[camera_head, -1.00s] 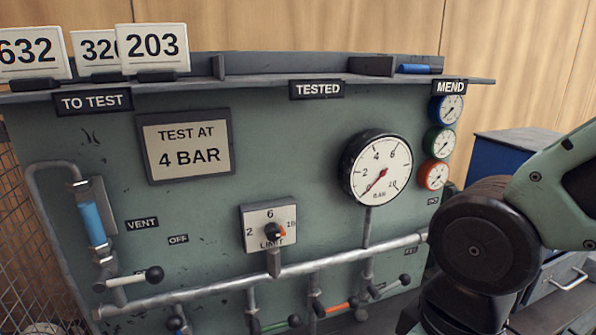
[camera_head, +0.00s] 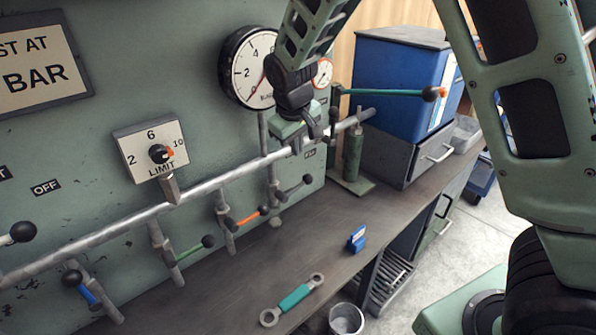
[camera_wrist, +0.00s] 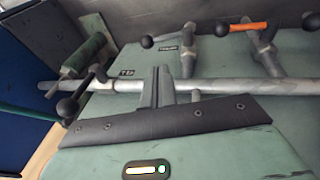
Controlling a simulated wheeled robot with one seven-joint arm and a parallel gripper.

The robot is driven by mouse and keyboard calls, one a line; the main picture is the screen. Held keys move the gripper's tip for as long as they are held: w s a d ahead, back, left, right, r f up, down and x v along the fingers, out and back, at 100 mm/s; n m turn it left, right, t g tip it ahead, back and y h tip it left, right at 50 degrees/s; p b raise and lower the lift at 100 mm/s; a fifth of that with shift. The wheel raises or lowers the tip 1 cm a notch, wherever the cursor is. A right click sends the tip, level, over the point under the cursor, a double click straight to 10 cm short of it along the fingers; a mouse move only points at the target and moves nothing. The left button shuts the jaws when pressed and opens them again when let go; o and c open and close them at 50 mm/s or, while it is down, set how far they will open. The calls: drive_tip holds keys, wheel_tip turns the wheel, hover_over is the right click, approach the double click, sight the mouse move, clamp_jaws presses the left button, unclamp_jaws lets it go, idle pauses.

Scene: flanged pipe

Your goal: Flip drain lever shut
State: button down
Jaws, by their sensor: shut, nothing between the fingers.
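My gripper (camera_head: 307,137) is shut and empty at the right part of the grey pipe (camera_head: 215,180). Its narrow closed fingers (camera_wrist: 156,86) show against the pipe in the wrist view; I cannot tell whether they touch it. A grey lever with a black knob (camera_head: 296,187) slants up to the right below the pipe; it also shows in the wrist view (camera_wrist: 165,38). A dark lever with a black knob (camera_wrist: 82,90) is near the pipe's end, left of the fingers in the wrist view. No readable label marks either as the drain lever.
Orange (camera_head: 246,217), green (camera_head: 190,249) and blue (camera_head: 85,290) levers hang along the pipe to the left. A green pump handle (camera_head: 385,92) sticks out near a blue box (camera_head: 400,80). A wrench (camera_head: 294,298) and small blue block (camera_head: 357,238) lie on the bench.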

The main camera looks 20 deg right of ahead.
sight(303, 184)
drive_tip(key=x, duration=1.3)
drive_tip(key=shift+f, duration=0.3)
drive_tip(key=shift+w+d+f, duration=0.2)
drive_tip(key=shift+d+f, duration=0.4)
drive_tip(key=shift+f, duration=0.15)
